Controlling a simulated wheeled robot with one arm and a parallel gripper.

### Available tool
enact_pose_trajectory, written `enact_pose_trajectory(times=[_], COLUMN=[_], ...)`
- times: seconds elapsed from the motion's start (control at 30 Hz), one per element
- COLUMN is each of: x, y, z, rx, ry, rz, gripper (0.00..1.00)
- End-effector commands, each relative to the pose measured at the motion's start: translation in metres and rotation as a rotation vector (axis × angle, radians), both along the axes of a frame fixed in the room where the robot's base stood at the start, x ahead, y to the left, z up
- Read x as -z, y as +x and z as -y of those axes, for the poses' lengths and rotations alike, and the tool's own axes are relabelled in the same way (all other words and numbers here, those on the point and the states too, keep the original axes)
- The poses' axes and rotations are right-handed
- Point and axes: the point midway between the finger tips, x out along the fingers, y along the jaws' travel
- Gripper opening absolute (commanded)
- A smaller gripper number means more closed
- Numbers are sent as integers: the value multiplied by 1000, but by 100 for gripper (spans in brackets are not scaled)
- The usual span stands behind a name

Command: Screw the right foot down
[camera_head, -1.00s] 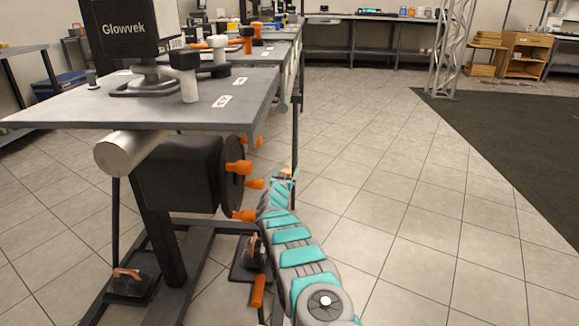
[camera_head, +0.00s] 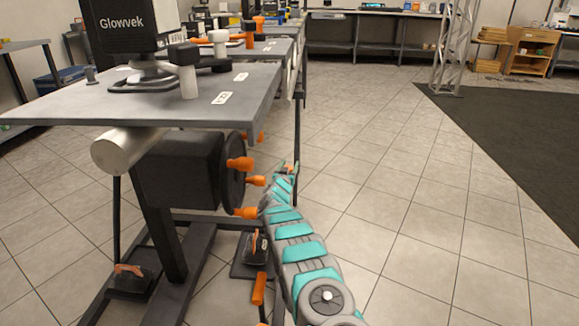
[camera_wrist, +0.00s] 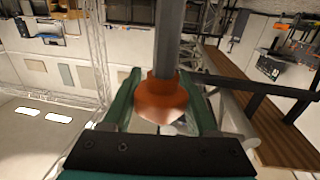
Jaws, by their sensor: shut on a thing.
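An orange flared piece (camera_wrist: 160,100), which looks like the right foot, sits on the end of a grey rod (camera_wrist: 168,40) in the wrist view. My gripper (camera_wrist: 160,76) has its green fingers on either side of this piece and is shut on it. In the head view my gripper (camera_head: 285,174) is low at the right of the workbench (camera_head: 130,100), close to a thin dark upright leg (camera_head: 296,130). There the gripped piece is too small to make out clearly. Its threads and lower contact are hidden.
A black wheel with orange handles (camera_head: 233,172) stands just left of my arm. A dark base frame with clamp-like pads (camera_head: 130,282) lies below the bench. Tiled floor (camera_head: 400,190) to the right is free. A truss (camera_head: 450,45) stands farther back.

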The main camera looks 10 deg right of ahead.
Motion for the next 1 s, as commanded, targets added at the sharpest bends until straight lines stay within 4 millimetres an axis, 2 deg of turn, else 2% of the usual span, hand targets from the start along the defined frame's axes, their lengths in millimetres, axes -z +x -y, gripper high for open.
enact_pose_trajectory(times=[0.03, 0.13, 0.7, 1.0], x=[0, 0, 1, 0], y=[0, 0, -1, -2], z=[0, 0, 4, 4], rx=[0, 0, 130, 144], ry=[0, 0, 0, -1], rz=[0, 0, 5, 0], gripper=[14, 3, 3, 3])
